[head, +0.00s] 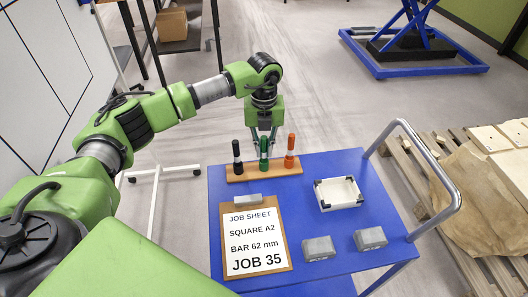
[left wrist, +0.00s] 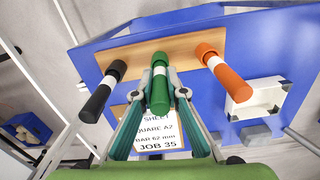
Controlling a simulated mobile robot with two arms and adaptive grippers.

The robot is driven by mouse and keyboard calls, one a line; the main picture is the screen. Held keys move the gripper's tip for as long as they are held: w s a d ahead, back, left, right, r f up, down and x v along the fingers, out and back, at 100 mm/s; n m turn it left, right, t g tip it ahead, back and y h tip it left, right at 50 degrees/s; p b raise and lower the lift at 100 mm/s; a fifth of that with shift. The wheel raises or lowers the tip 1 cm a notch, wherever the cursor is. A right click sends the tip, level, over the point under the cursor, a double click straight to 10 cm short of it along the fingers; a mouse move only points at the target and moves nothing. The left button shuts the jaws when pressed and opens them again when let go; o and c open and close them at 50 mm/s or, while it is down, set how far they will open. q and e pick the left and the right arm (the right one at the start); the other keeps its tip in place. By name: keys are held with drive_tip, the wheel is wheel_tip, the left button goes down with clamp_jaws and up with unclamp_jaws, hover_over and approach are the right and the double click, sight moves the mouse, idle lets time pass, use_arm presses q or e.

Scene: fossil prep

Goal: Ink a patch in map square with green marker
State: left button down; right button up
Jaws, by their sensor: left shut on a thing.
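A green marker (head: 264,153) with a white band stands upright in a wooden rack (head: 236,177) on the blue cart. My left gripper (head: 263,140) comes down over it from behind. In the left wrist view the green marker (left wrist: 160,85) lies between the two fingers, and they are shut on it. Its lower end is still at the rack. A black marker (head: 237,157) stands to its left and an orange marker (head: 290,151) to its right. A clipboard job sheet (head: 254,240) reads "SQUARE A2, BAR 62 mm, JOB 35". My right gripper is not in view. I make out no map square.
The blue cart top (head: 300,215) also bears a white tray (head: 339,194) with dark corners and two grey blocks (head: 319,248). A metal handle (head: 440,165) rises at its right. Beyond is a pallet (head: 435,210) with a tan, lumpy mass (head: 490,190).

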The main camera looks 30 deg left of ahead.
sight(264, 137)
use_arm(q)
drive_tip(key=shift+r, duration=0.45)
drive_tip(key=shift+r+p, duration=0.1)
drive_tip(key=shift+p, duration=0.2)
drive_tip(key=shift+r+p, duration=1.95)
drive_tip(key=shift+r, duration=1.15)
drive_tip(key=shift+r, duration=0.1)
drive_tip(key=shift+r+p, duration=1.6)
drive_tip(key=shift+r, duration=0.85)
